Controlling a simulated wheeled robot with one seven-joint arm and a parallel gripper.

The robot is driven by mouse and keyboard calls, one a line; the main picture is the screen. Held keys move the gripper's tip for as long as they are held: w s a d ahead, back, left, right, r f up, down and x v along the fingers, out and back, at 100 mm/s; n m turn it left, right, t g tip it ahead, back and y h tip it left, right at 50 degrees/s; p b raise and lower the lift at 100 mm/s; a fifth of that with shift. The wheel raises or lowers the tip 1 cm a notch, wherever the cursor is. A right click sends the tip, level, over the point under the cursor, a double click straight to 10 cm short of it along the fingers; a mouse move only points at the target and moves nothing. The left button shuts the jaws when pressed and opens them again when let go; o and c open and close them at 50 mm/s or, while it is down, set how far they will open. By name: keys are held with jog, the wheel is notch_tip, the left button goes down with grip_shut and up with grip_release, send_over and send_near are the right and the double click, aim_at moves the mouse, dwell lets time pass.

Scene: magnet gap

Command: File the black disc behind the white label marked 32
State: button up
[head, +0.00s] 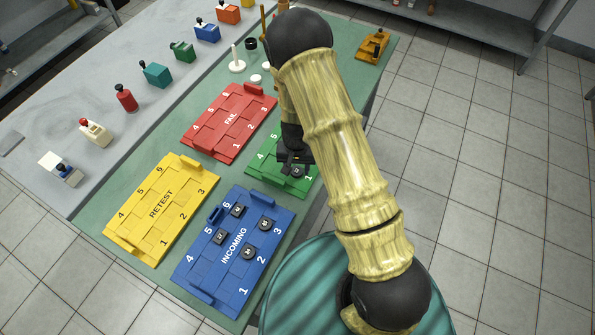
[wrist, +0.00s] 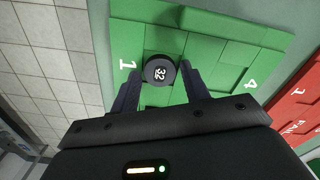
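The black disc (wrist: 160,70) with a white 32 is at the green tray (wrist: 215,28), beside the white number 1. In the head view a small dark disc (head: 297,172) shows at the same tray, just below my gripper (head: 292,160). In the wrist view my gripper (wrist: 162,78) has its two fingers apart, one on each side of the disc. A strip of green shows between the disc and the right finger, so the gripper looks open. My arm hides part of the green tray in the head view.
The yellow RETEST tray (head: 140,233) and red FAIL tray (head: 208,140) look empty. Coloured blocks with knobs stand along the grey strip (head: 100,165). A white post (head: 237,60) stands behind the red tray.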

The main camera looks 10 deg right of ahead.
aim_at(297, 170)
jog(key=c, duration=0.6)
jog(key=shift+r+p, duration=2.05)
jog(key=shift+r, duration=0.55)
jog(key=shift+f, duration=0.1)
jog(key=d, duration=0.3)
jog(key=d+n, duration=0.1)
jog(key=d, duration=0.2)
jog(key=w+d+f+n, duration=0.1)
jog(key=d, duration=0.2)
jog(key=shift+w+d, duration=0.1)
jog(key=shift+d, duration=0.3)
jog(key=shift+r, duration=0.15)
